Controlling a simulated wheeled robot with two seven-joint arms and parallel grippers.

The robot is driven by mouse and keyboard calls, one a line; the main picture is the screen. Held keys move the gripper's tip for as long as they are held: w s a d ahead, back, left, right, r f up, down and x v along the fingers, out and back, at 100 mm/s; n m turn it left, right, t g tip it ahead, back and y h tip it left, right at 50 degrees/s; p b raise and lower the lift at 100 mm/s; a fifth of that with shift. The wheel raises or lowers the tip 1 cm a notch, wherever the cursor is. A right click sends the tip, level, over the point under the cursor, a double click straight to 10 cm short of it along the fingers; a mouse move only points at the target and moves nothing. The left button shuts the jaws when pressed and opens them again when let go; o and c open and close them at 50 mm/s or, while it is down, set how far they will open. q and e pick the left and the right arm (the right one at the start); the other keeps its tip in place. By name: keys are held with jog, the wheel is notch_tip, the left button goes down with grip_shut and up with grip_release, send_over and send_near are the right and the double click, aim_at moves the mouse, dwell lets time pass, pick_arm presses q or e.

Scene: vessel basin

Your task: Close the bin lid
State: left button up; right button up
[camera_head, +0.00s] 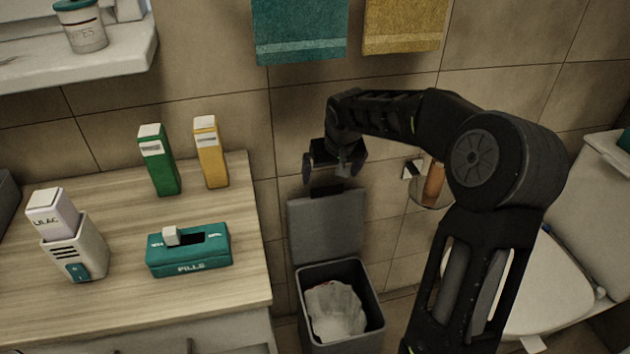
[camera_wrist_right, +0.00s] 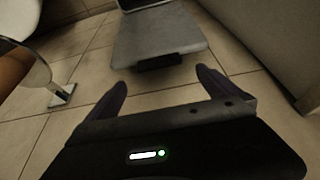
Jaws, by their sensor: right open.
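The grey bin (camera_head: 342,338) stands on the floor right of the wooden counter, with a white liner (camera_head: 334,308) inside. Its lid (camera_head: 327,226) is open and stands upright against the tiled wall behind the bin. In the right wrist view the lid (camera_wrist_right: 160,38) lies ahead of the fingers, with a dark tab (camera_wrist_right: 158,62) on its near edge. My right gripper (camera_head: 332,176) is open and empty, just above the lid's top edge, and its fingers (camera_wrist_right: 165,85) appear on either side of the tab. I cannot tell whether they touch it. My left gripper is not in view.
A toilet (camera_head: 545,285) stands at right. Towels hang above.

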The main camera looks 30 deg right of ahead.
aim_at(328, 187)
jog(key=shift+b+x, duration=0.35)
jog(key=shift+x, duration=3.55)
jog(key=shift+s+d, duration=0.1)
jog(key=shift+s, duration=0.05)
jog(key=shift+c, duration=0.4)
